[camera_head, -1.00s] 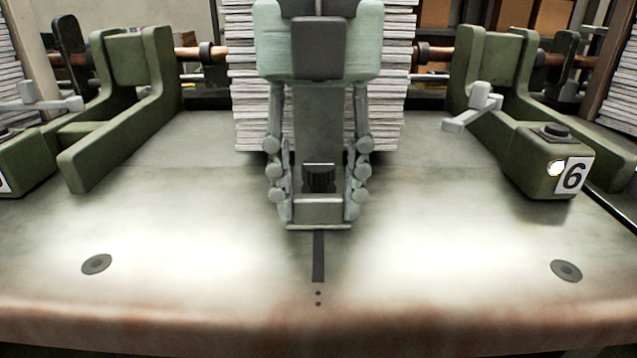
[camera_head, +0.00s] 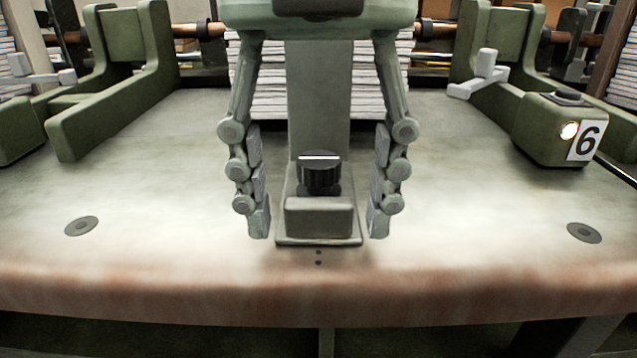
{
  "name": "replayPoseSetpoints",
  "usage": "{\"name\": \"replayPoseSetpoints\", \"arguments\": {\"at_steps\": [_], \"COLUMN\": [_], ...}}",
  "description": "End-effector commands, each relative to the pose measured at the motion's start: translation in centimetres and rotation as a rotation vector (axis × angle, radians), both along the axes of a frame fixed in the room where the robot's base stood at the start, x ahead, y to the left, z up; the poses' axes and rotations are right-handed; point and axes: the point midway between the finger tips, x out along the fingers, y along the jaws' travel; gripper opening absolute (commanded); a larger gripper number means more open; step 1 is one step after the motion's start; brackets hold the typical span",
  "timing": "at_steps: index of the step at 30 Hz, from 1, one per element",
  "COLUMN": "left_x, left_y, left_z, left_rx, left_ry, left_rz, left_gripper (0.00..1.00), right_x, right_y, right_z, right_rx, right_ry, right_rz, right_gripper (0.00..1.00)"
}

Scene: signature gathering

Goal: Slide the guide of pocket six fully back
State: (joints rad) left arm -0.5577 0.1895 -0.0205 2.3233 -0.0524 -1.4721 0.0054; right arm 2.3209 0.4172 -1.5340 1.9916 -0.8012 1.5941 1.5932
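The guide (camera_head: 320,217) of the pocket is a grey-green block with a black ribbed knob and a long flat bar running back to the paper stack. It sits at the front of the feed table (camera_head: 480,225), its foot just behind two small dark dots. My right gripper (camera_head: 318,228) is open, with one finger on each side of the guide and a visible gap on both sides. The pocket's number plate 6 (camera_head: 586,141) is on a green box at the right, beside a lit lamp. My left gripper is not in view.
A paper stack (camera_head: 268,100) stands behind the guide, partly hidden by my gripper. Green brackets (camera_head: 110,115) with grey levers (camera_head: 483,75) flank the table. The table surface on both sides of the guide is clear, with a round disc (camera_head: 81,226) at each front corner.

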Motion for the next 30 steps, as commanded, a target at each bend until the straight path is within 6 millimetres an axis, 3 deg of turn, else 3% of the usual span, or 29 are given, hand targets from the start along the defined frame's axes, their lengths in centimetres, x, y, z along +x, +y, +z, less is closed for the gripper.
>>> {"name": "replayPoseSetpoints", "arguments": {"at_steps": [9,13,24,30], "left_x": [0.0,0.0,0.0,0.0], "left_y": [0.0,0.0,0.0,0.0], "left_z": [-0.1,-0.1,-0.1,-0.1], "left_rx": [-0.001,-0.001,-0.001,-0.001], "left_ry": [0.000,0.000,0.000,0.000], "left_rz": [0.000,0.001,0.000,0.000], "left_gripper": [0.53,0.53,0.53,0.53], "right_x": [0.2,0.2,0.2,0.1], "right_y": [0.0,0.0,0.1,0.1], "right_z": [0.1,1.2,8.7,11.4], "right_rx": [0.002,0.002,0.004,0.002], "right_ry": [-0.003,-0.005,-0.004,-0.002], "right_rz": [-0.003,-0.004,-0.003,-0.003], "right_gripper": [0.62,0.62,0.62,0.62]}}
